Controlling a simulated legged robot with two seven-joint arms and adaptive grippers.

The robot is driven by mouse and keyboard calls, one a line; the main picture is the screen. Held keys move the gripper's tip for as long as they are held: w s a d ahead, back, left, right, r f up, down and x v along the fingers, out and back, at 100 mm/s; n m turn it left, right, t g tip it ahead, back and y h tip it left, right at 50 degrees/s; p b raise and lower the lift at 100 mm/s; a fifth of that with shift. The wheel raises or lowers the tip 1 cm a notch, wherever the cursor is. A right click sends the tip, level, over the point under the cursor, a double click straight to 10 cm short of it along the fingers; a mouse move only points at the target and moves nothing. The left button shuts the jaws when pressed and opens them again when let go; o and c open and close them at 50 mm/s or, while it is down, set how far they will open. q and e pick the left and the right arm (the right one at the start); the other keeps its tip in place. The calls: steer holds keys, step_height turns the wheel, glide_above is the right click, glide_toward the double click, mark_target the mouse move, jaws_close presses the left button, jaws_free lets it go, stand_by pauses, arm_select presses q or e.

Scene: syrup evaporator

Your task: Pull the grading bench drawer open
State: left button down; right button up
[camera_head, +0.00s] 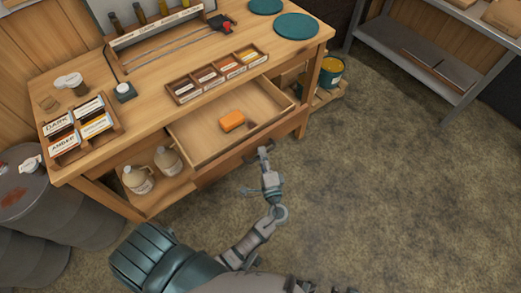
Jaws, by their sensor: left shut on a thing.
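The grading bench (140,98) is a wooden table filling the upper left of the head view. Its drawer (190,139) stands pulled out towards me, and an orange block (232,121) lies inside. My left gripper (264,151) is at the dark handle (255,154) on the drawer's front, shut on it. The fingertips are small and partly hidden against the handle. My right gripper is not in view.
Two jugs (139,180) stand on the bench's lower shelf. Rusty barrels (25,190) stand at the left. A green and yellow can (331,72) is right of the bench. The floor (400,190) at the right is clear.

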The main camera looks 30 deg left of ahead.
arm_select(q)
steer(key=shift+s+f, duration=0.2)
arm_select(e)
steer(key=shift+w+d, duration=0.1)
arm_select(q)
steer(key=shift+a, duration=0.15)
steer(key=c, duration=1.6)
jaws_free()
steer(key=shift+f, duration=0.1)
steer(key=shift+o, duration=0.6)
steer(key=shift+a, duration=0.1)
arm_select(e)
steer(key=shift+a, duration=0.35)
arm_select(q)
steer(key=v, duration=1.2)
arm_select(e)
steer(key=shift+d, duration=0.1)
